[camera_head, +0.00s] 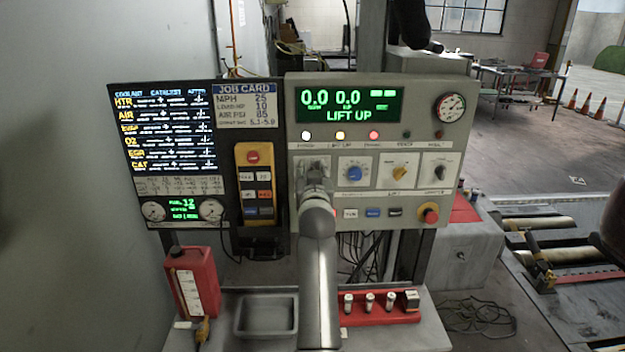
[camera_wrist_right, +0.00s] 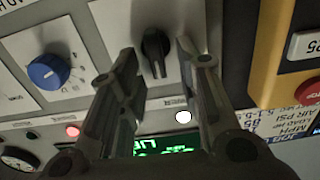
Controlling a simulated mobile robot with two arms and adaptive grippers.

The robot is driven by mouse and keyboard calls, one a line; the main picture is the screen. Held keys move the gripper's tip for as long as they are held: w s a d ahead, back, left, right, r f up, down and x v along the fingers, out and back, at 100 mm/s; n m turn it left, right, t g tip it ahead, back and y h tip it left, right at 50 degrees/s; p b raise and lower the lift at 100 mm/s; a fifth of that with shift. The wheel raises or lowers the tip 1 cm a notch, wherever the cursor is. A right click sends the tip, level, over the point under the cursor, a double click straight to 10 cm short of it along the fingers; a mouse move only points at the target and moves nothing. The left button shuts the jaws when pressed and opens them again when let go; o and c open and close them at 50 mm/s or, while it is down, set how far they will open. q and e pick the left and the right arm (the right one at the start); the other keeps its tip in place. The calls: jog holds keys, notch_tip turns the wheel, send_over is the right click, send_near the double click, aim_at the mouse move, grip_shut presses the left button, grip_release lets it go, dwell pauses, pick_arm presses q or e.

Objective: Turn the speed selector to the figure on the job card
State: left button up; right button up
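The job card (camera_head: 246,104) at the console's upper left reads MPH 25. My right gripper (camera_head: 314,170) reaches up to the leftmost panel switch in the head view and hides most of it. In the right wrist view the gripper (camera_wrist_right: 156,56) is open, its fingers on either side of a black knob (camera_wrist_right: 155,44), with gaps beside it. The knob's figures and label are not readable. A blue dial knob (camera_head: 353,173) is just to its right in the head view; it also shows in the wrist view (camera_wrist_right: 48,72). My left gripper is not in view.
A yellow pendant (camera_head: 254,157) hangs left of the gripper. Right of the blue knob are a yellow knob (camera_head: 399,173), another black knob (camera_head: 440,172) and a red stop button (camera_head: 429,213). Below are a grey tray (camera_head: 266,317), a red jug (camera_head: 191,282) and a red rack (camera_head: 378,318).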

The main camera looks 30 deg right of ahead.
aim_at(312, 136)
notch_tip(312, 136, up, 8)
jog(key=shift+r, duration=0.1)
dwell(0.6)
